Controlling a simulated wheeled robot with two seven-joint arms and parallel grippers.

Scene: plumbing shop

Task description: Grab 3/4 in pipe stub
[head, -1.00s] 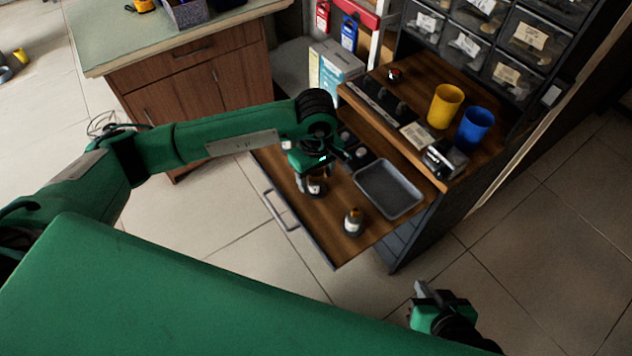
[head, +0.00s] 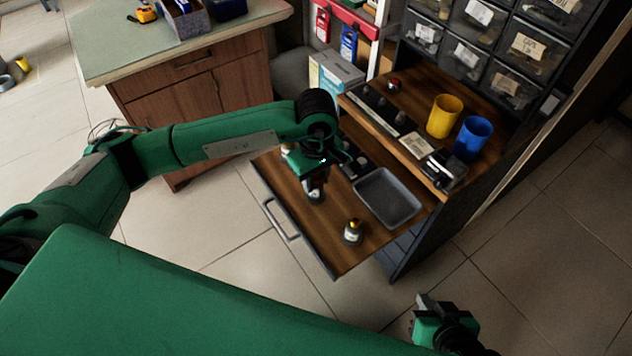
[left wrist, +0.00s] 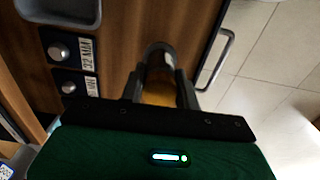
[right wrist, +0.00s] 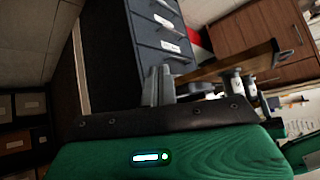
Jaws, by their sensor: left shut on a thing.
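My left gripper (head: 315,190) reaches down over the pulled-out wooden drawer board (head: 290,200). In the left wrist view its two fingers are shut on an orange-brown piece with a round grey end (left wrist: 158,90). The fingers and gripper body hide much of that piece, and I cannot read a size on it. Two black plates with round silver tops and white size labels (left wrist: 87,52) lie beside the gripper. My right gripper (right wrist: 163,85) is shut and empty, low beyond the board.
A grey tray (head: 388,218) lies on the board's right side. A yellow cup (head: 444,116) and a blue cup (head: 473,138) stand on the shelf above, under parts drawers (head: 487,75). A metal handle (head: 280,220) juts from the board's front. Open floor lies before it.

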